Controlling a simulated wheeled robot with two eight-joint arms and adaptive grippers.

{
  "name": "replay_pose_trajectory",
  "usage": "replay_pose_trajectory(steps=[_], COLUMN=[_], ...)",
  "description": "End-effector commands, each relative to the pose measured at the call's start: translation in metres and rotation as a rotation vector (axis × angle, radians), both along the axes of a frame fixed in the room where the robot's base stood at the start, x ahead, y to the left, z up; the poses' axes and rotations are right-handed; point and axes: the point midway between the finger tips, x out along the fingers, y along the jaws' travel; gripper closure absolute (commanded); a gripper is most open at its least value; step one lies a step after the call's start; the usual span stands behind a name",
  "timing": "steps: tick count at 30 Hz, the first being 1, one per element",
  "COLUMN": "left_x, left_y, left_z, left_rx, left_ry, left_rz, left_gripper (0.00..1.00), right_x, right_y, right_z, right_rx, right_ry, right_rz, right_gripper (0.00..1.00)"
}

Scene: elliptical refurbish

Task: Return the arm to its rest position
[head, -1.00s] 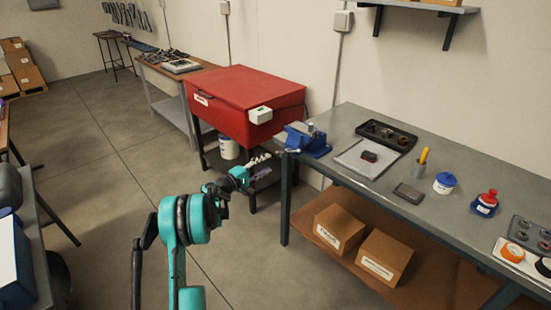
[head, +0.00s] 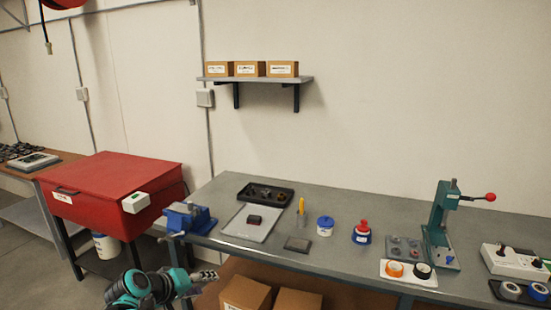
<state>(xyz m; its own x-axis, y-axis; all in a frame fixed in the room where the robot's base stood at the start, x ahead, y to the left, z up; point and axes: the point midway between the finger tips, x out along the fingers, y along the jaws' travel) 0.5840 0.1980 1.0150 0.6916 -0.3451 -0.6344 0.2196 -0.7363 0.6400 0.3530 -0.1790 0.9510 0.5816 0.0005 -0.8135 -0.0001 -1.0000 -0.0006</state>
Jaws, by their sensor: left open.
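My left arm shows in teal and black at the lower left of the head view. Its gripper (head: 205,276) is open and empty, in front of the workbench's left end and below the blue vise (head: 188,217). It appears apart from the bench. My right arm and its gripper are not in view.
The grey workbench (head: 330,205) holds a black parts tray (head: 265,193), a light tray (head: 238,228), a blue-lidded jar (head: 325,226) and a green press (head: 440,225). A red lidded cabinet (head: 110,180) stands left. Cardboard boxes (head: 245,294) lie under the bench.

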Motion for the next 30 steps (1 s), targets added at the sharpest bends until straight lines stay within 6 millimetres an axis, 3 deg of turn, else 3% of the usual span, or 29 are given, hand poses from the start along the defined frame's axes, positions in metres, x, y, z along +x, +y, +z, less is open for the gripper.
replay_pose_trajectory(steps=[1,3,9,15,19,26,28,30], left_x=[-0.026,-0.061,-0.153,-0.212,-0.227,-0.231,-0.231,-0.231], left_y=[-0.013,-0.023,-0.034,-0.026,-0.022,-0.02,-0.02,-0.02], left_z=[-0.001,-0.006,-0.029,-0.054,-0.062,-0.064,-0.064,-0.064], left_rx=[0.059,0.153,0.418,0.616,0.678,0.695,0.695,0.695], left_ry=[0.014,0.033,0.068,0.079,0.08,0.08,0.08,0.08], left_rz=[-0.03,-0.067,-0.173,-0.246,-0.267,-0.272,-0.271,-0.271], left_gripper=[0.54,0.54,0.54,0.54,0.54,0.54,0.66,0.66], right_x=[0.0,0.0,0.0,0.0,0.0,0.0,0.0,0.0], right_y=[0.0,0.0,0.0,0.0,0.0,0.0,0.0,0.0], right_z=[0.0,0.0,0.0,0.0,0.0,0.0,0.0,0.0], right_rx=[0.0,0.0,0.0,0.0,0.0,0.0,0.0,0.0], right_ry=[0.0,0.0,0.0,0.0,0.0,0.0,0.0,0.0], right_rz=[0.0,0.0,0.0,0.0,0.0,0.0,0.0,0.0], right_gripper=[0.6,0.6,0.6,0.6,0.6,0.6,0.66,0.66])
